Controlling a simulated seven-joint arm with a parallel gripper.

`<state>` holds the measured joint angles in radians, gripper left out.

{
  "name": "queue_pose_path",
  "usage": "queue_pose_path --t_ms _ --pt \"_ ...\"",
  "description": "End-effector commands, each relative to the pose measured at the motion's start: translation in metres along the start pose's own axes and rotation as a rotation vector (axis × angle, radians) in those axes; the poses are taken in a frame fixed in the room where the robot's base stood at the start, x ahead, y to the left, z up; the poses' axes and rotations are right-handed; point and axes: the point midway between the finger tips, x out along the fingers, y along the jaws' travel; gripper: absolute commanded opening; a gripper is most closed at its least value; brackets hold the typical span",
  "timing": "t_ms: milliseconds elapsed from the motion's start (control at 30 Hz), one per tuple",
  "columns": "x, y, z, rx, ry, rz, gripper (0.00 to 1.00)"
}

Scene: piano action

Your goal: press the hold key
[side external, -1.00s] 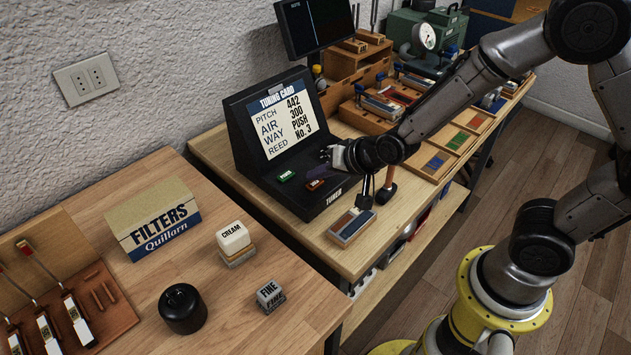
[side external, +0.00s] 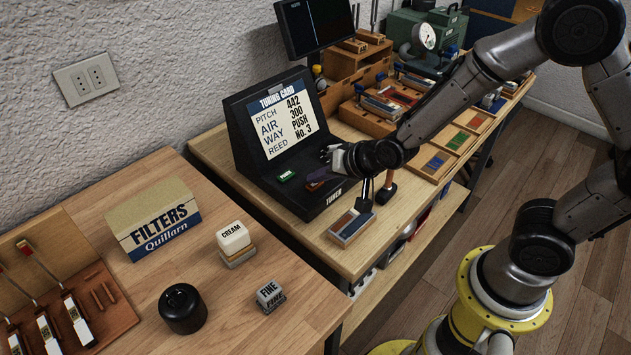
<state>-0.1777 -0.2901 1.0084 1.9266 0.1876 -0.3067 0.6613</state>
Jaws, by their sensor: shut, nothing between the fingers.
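A block with blue and red strips (side external: 352,227) lies in front of the tuner, near a standing hammer-like tool (side external: 388,189). Wooden trays (side external: 437,162) fill the bench to the right. A dark monitor (side external: 318,25) stands behind. The left table holds a FILTERS box (side external: 152,220).

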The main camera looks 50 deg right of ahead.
Motion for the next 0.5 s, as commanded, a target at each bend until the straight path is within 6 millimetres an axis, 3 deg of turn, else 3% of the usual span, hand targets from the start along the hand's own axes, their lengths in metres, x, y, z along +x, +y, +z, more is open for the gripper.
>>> queue_pose_path --t_ms 500 --pt "-0.0045 -0.0029 -0.003 0.0 0.001 0.0 0.0"
